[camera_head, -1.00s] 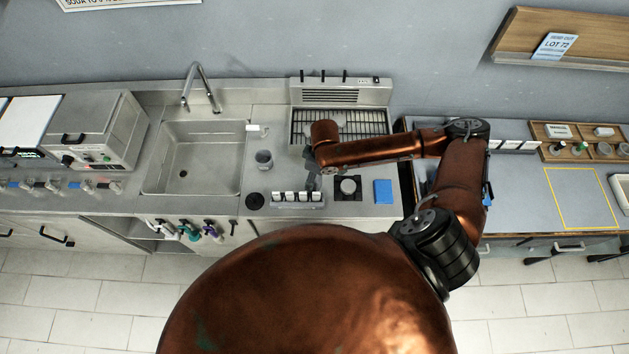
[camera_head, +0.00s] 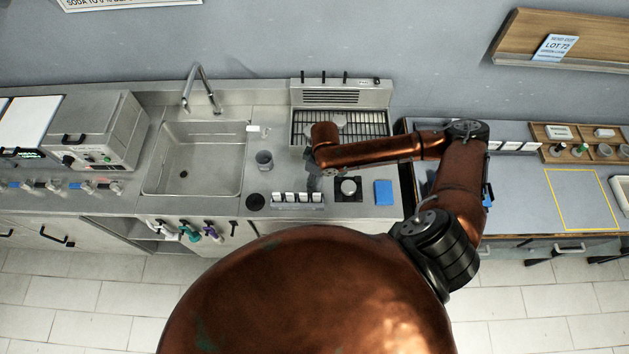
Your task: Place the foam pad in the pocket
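A flat blue rectangular pad (camera_head: 384,192) lies on the steel counter near its front right corner; it may be the foam pad, but I cannot tell for sure. Left of it is a black square holder (camera_head: 348,195) with a round silver piece on it. I cannot make out which thing is the pocket. My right gripper (camera_head: 313,184) points down just behind a small rack (camera_head: 298,199) with several white-topped pieces. The wrist above hides most of it, and its fingers are too small to read. My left gripper is out of view.
A grey cup (camera_head: 264,160) and a black disc (camera_head: 255,202) stand left of the rack, beside the sink (camera_head: 197,160). A slotted drain grille (camera_head: 365,124) lies behind my forearm. The right bench has a clear yellow-outlined area (camera_head: 582,200).

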